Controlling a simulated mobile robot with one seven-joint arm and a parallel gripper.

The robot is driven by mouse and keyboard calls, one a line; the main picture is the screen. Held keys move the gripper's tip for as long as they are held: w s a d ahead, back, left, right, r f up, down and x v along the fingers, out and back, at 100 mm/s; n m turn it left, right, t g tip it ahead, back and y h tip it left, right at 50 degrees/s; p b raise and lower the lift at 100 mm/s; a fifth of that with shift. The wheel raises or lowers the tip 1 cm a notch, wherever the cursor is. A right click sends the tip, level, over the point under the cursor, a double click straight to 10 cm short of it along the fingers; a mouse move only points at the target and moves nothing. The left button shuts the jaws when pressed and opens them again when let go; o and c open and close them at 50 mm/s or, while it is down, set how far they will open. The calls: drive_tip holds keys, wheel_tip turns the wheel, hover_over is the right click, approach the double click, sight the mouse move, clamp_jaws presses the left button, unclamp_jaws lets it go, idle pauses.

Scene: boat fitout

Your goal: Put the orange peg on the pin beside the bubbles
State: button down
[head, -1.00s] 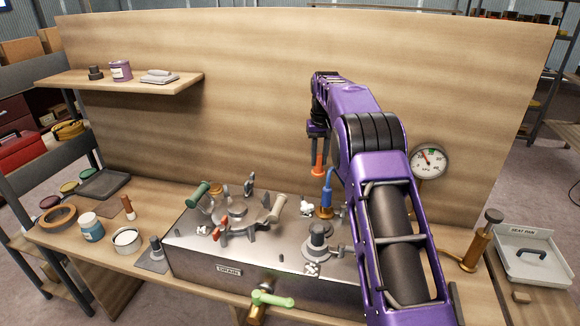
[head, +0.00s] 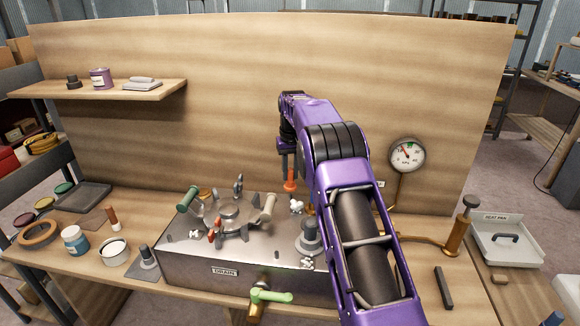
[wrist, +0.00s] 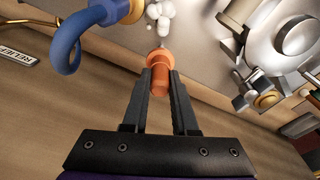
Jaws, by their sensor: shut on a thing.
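My gripper (wrist: 159,82) is shut on the orange peg (wrist: 160,67), with a finger on each side of it. In the head view the peg (head: 290,181) hangs upright below my gripper (head: 289,170), above the back right of the steel box (head: 200,262). White bubbles (head: 296,206) sit on the box top just below it; they also show in the wrist view (wrist: 160,14), past the peg's flanged end. A small grey tip shows between the peg and the bubbles; I cannot tell whether it is the pin. The peg looks apart from the box top.
A blue hose (wrist: 68,47) with a brass fitting stands close beside the peg. A round hatch with handles (head: 230,214) and a grey stepped fitting (head: 311,238) are on the box. Other bubble clusters (head: 195,234) lie nearby. A wooden panel (head: 220,110) rises behind.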

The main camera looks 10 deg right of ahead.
sight(291, 181)
wheel_tip(291, 181, down, 2)
drive_tip(key=shift+f+b, duration=0.15)
drive_tip(key=shift+b, duration=0.9)
drive_tip(key=shift+r+p, duration=0.35)
drive_tip(key=shift+p, duration=0.05)
drive_tip(key=shift+p, duration=0.5)
drive_tip(key=shift+f, duration=0.25)
drive_tip(key=shift+s+f, duration=0.1)
drive_tip(key=shift+f, duration=0.3)
drive_tip(key=shift+f, duration=0.3)
drive_tip(key=shift+f, duration=0.4)
